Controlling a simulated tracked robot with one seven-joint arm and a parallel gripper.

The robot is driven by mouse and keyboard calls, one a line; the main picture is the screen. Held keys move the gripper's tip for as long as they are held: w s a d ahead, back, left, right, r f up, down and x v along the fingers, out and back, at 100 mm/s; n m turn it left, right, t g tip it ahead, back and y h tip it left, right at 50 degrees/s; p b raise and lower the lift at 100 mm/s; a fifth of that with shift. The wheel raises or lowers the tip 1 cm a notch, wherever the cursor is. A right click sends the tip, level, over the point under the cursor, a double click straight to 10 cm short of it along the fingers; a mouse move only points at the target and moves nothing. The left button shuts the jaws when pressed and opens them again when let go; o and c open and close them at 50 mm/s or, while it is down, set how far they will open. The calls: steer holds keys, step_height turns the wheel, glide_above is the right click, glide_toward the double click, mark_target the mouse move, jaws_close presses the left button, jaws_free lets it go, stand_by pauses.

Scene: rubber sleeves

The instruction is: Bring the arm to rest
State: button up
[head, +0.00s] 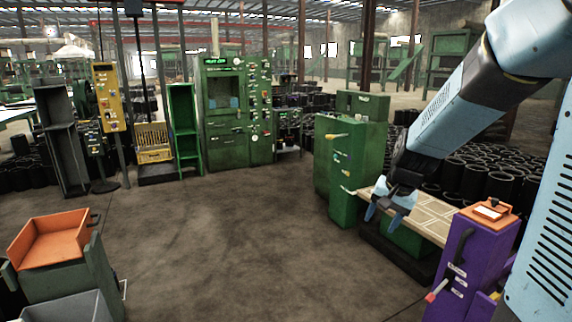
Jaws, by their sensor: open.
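My arm reaches in from the right side of the head view, with light blue and black links. My gripper (390,211) hangs at its end with blue fingers pointing down. The fingers are apart, and I see nothing between them. The gripper shows in front of the left end of a light, panelled tabletop (432,222). I cannot tell whether it touches the tabletop.
A green cabinet (352,160) stands just left of the tabletop, and a purple cabinet (476,258) to its right. Many black rubber sleeves (478,178) are stacked behind. An orange tray (52,240) is at lower left. The middle floor (215,235) is clear.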

steer(key=s+r+n+t, duration=0.1)
steer(key=s+r+n, duration=0.2)
steer(key=s+r, duration=0.3)
steer(key=s+r+n+t+h, duration=0.1)
steer(key=s+r, duration=0.5)
steer(key=s, duration=0.8)
steer(key=shift+s+a+r+n+h, duration=0.15)
steer(key=shift+s+a+n+h, duration=0.25)
steer(key=shift+n, duration=0.5)
